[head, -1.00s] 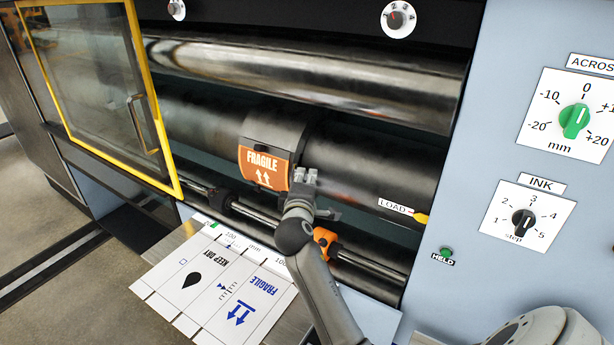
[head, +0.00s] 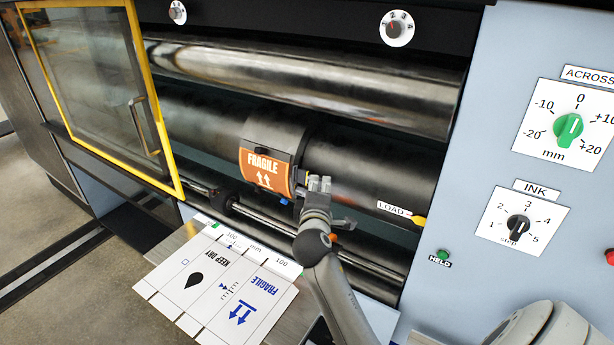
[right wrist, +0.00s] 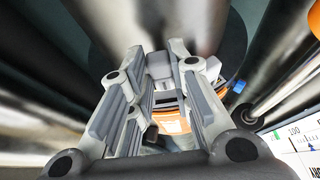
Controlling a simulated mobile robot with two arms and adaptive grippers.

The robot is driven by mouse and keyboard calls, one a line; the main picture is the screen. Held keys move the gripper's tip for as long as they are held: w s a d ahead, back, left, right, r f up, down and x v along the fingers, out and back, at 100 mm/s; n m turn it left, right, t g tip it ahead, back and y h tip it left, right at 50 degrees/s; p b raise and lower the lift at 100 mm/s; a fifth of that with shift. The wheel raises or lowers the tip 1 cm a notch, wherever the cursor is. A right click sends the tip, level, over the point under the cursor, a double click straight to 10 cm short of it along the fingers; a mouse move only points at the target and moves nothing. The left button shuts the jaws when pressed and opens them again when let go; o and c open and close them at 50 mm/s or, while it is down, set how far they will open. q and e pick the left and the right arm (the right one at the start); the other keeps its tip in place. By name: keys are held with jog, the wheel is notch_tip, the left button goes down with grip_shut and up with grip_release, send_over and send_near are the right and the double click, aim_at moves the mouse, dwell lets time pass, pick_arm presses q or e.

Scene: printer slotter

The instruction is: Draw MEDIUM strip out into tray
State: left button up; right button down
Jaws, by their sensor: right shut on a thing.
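My right gripper (head: 318,184) is at the right edge of the orange FRAGILE plate (head: 262,168) on the large dark cylinder (head: 375,165). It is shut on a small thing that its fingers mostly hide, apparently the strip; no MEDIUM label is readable. A small blue tab (head: 284,201) shows at the plate's lower right corner, left of the fingers. In the right wrist view, the fingers (right wrist: 172,85) stand in front of the orange plate (right wrist: 178,126), with the blue tab (right wrist: 240,86) to their right. I cannot make out the tray.
A rail (head: 265,223) runs below the cylinder, and a second roller (head: 300,80) lies above it. A printed white sheet (head: 217,285) lies at the front. The yellow-framed door (head: 85,90) is at the left; the grey control panel (head: 470,225) is at the right.

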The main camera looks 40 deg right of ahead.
jog(key=shift+s+d+p, duration=0.25)
jog(key=shift+s+p, duration=0.05)
jog(key=shift+s, duration=0.35)
jog(key=shift+s+d+p, duration=0.25)
jog(key=shift+s+p, duration=0.05)
jog(key=shift+s, duration=0.3)
jog(key=shift+s+f+p, duration=0.1)
jog(key=shift+s+p, duration=0.35)
jog(key=shift+p, duration=0.1)
jog(key=s+f+m+g+y+p, duration=0.1)
jog(key=s+f+y, duration=0.3)
jog(key=s, duration=1.3)
jog(key=s+d+f+m+g+y+p, duration=0.1)
jog(key=s+f+g+y, duration=0.3)
jog(key=s+f, duration=0.8)
jog(key=s+d+f+m+g+y+p, duration=0.1)
jog(key=s+f+y, duration=0.3)
jog(key=s, duration=1.9)
jog(key=shift+d+f+m+g+y+p, duration=0.2)
jog(key=shift+f+m+g+p, duration=0.2)
jog(key=shift+f, duration=0.6)
jog(key=shift+d+f+m+g+y+p, duration=0.1)
jog(key=shift+f+m+g+y+p, duration=0.25)
jog(key=shift+f, duration=0.65)
notch_tip(320, 180, down, 3)
jog(key=shift+a+r+b, duration=0.1)
jog(key=shift+b, duration=0.9)
jog(key=shift+f+b, duration=0.3)
jog(key=shift+f, duration=0.25)
